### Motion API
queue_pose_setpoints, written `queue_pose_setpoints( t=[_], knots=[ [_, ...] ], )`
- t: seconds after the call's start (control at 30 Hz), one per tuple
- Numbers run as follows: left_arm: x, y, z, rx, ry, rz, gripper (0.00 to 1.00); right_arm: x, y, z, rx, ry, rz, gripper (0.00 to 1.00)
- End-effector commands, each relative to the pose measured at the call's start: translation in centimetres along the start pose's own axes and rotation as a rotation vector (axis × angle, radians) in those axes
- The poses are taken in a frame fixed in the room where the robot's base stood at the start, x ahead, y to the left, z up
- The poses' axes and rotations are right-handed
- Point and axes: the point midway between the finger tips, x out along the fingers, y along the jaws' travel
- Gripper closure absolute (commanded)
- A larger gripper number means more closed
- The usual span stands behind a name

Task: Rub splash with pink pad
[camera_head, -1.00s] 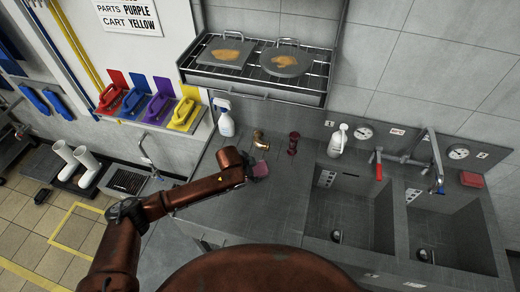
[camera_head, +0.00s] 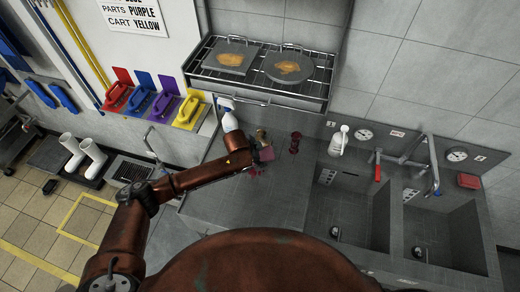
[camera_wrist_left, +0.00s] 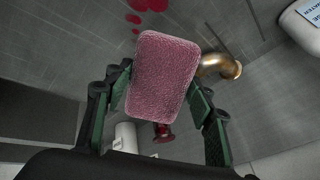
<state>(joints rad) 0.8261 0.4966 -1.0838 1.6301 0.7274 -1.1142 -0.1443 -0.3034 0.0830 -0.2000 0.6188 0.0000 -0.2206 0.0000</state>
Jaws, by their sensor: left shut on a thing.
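The pink pad (camera_wrist_left: 162,75) is held between the green-sided fingers of my left gripper (camera_wrist_left: 160,98). In the head view the pad (camera_head: 265,155) shows at the tip of my left arm, over the left part of the grey counter. The red splash (camera_wrist_left: 148,8) is a group of drops at the top of the wrist view, beyond the pad and apart from it in the picture. In the head view part of the splash (camera_head: 255,174) shows just below the pad. I cannot tell the pad's height above the counter. My right gripper is not in view.
A brass elbow (camera_head: 262,136) stands close behind the pad, with a dark red spool-shaped piece (camera_head: 295,142) to its right. Spray bottles (camera_head: 230,121) and (camera_head: 338,141) stand farther back. Two sinks (camera_head: 345,207) lie to the right. The counter's front left is clear.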

Motion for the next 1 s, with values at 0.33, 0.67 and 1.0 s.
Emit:
queue_pose_setpoints(
  t=[0.33, 0.67, 1.0],
  knots=[
    [-2.3, -0.8, -0.7, -0.004, -0.002, -0.002, 0.73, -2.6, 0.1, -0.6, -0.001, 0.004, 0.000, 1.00],
    [-2.2, -0.8, -0.6, -0.004, -0.002, -0.002, 0.73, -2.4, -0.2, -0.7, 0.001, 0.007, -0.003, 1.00],
    [-2.5, -0.7, -0.1, -0.040, -0.015, -0.021, 0.73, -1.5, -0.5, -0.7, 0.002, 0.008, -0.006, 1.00]
  ],
)
